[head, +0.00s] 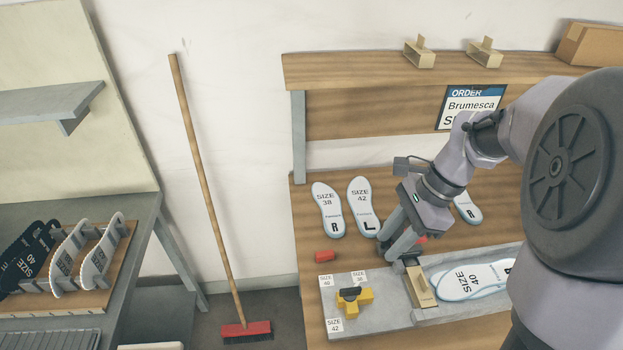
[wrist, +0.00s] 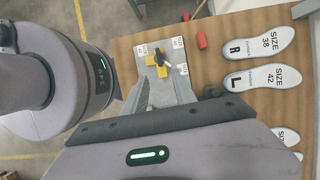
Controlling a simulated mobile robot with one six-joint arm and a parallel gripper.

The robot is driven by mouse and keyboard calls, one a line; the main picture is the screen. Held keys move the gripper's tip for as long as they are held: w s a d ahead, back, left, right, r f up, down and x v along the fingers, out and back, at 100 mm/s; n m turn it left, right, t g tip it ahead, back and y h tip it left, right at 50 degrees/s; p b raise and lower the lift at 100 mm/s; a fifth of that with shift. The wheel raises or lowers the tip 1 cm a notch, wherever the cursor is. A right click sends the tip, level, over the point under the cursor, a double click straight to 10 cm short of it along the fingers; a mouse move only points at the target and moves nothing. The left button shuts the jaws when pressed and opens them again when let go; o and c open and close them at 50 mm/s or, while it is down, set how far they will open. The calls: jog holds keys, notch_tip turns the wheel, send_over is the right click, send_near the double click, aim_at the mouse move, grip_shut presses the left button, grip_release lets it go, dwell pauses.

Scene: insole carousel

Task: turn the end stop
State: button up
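The end stop is a yellow piece (head: 365,296) with short arms and a dark knob on top, on the left end of a grey plate (head: 385,313). White labels reading size 40, 38 and 42 lie around it. In the wrist view, the yellow end stop (wrist: 163,58) shows beyond my fingertips. My gripper (head: 400,252) is above the plate, up and to the right of the end stop, apart from it. In the wrist view, my gripper (wrist: 160,84) has its fingers spread with nothing between them.
A brass-coloured block (head: 420,287) stands on the plate beside my fingers. Size 40 insoles (head: 470,281) lie to its right. Size 38 (head: 327,210) and size 42 (head: 361,207) insoles lie behind on the bench. A red block (head: 325,256) lies near the plate. An insole rack stands left.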

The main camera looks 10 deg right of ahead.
jog(key=b, duration=0.3)
send_near(352, 289)
jog(key=b+x, duration=0.4)
jog(key=x, duration=0.5)
jog(key=shift+f+b, duration=0.1)
jog(key=shift+b, duration=0.25)
grip_shut()
